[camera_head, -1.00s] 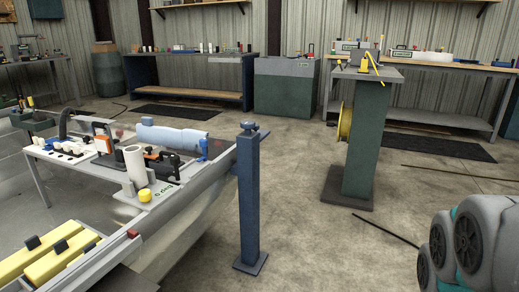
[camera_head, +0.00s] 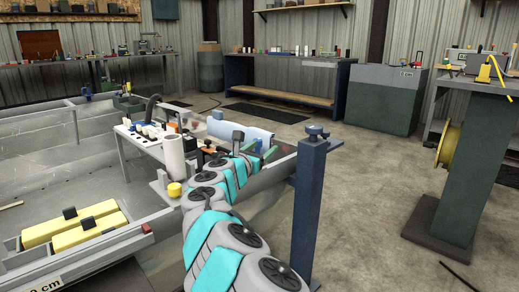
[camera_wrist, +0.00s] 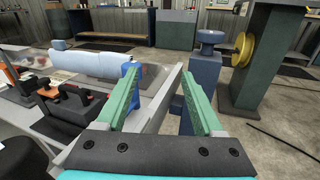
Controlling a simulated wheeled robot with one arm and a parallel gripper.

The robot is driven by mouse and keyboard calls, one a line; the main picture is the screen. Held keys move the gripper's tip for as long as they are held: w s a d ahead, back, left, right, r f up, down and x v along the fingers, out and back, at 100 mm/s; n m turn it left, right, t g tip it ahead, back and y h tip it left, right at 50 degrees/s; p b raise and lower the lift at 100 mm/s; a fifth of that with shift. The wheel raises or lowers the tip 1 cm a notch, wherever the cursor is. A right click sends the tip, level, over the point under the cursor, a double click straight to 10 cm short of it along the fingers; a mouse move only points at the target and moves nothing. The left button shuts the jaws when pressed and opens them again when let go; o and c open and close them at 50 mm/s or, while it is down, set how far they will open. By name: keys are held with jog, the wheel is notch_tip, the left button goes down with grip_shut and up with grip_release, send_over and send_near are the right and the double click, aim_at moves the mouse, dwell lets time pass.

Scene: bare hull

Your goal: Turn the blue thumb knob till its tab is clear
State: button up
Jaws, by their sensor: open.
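A small bright blue part (camera_wrist: 129,69), which looks like the thumb knob, stands at the hull's edge in the wrist view, just beyond my left fingertip. It also shows in the head view (camera_head: 259,146), partly hidden by my gripper. Its tab cannot be made out. My gripper (camera_wrist: 160,78) has two green fingers spread wide with nothing between them. It hangs over the grey hull rail, with the blue part toward its left finger. Whether that finger touches the part I cannot tell.
A dark blue post (camera_head: 310,195) with a round top stands close to the right of my gripper. A light blue roll (camera_head: 240,131) lies behind the blue part.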

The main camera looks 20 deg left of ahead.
jog(key=shift+n+y, duration=0.6)
jog(key=shift+n, duration=0.3)
jog(key=a, duration=0.1)
jog(key=s+a+f, duration=0.1)
jog(key=a, duration=0.1)
jog(key=shift+s+a+f, duration=0.15)
jog(key=shift+a, duration=0.4)
jog(key=shift+w+d+f, duration=0.1)
jog(key=shift+w+d, duration=0.05)
jog(key=shift+w, duration=3.75)
jog(key=shift+c, duration=0.3)
grip_shut()
